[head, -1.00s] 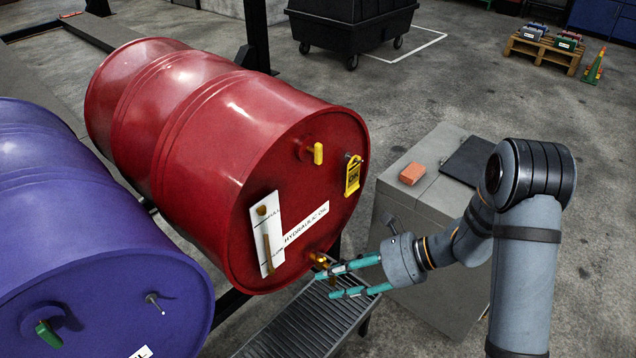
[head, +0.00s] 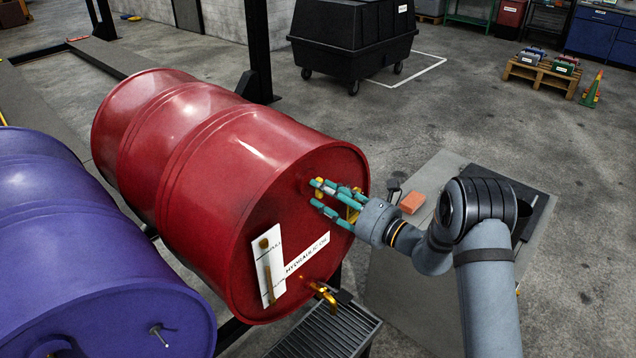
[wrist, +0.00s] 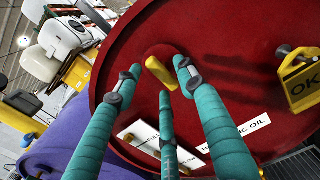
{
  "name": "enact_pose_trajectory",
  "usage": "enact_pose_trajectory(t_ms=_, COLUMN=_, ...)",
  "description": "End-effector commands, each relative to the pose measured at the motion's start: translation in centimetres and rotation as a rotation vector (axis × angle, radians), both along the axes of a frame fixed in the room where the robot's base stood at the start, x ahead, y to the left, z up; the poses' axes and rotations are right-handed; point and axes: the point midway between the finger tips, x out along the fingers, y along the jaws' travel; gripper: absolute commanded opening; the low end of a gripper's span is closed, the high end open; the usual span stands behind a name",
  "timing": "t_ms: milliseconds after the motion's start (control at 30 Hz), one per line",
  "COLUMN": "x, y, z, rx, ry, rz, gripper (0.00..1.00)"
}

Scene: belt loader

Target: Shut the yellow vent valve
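The yellow vent valve (head: 319,188) is high on the front end of the red drum (head: 235,190), mostly hidden by my fingers in the head view. In the wrist view its short yellow handle (wrist: 161,74) stands tilted at a round boss. My gripper (head: 317,194) is in front of it with the fingers spread. In the wrist view my gripper (wrist: 157,78) has fingertips on either side of the handle and one below it, with gaps showing. I cannot tell whether any finger touches it.
A yellow OK tag (wrist: 300,82) hangs right of the valve. A brass tap (head: 322,292) sits low on the drum above a grated tray (head: 325,332). A purple drum (head: 90,250) lies left. A grey cabinet with an orange block (head: 412,202) stands right.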

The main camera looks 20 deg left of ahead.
Motion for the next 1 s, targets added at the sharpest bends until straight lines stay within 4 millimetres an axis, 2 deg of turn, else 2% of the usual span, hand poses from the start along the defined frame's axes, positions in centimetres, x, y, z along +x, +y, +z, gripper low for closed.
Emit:
enact_pose_trajectory(t_ms=100, x=0.4, y=1.6, z=0.2, rx=-0.001, ry=-0.001, rz=0.002, gripper=0.40)
enact_pose_trajectory(t_ms=200, x=0.6, y=2.2, z=0.1, rx=-0.002, ry=0.000, rz=0.002, gripper=0.40)
enact_pose_trajectory(t_ms=533, x=0.7, y=2.3, z=-0.1, rx=-0.002, ry=0.001, rz=0.001, gripper=0.39)
enact_pose_trajectory(t_ms=1000, x=0.7, y=2.3, z=-0.1, rx=-0.002, ry=0.001, rz=0.001, gripper=0.11)
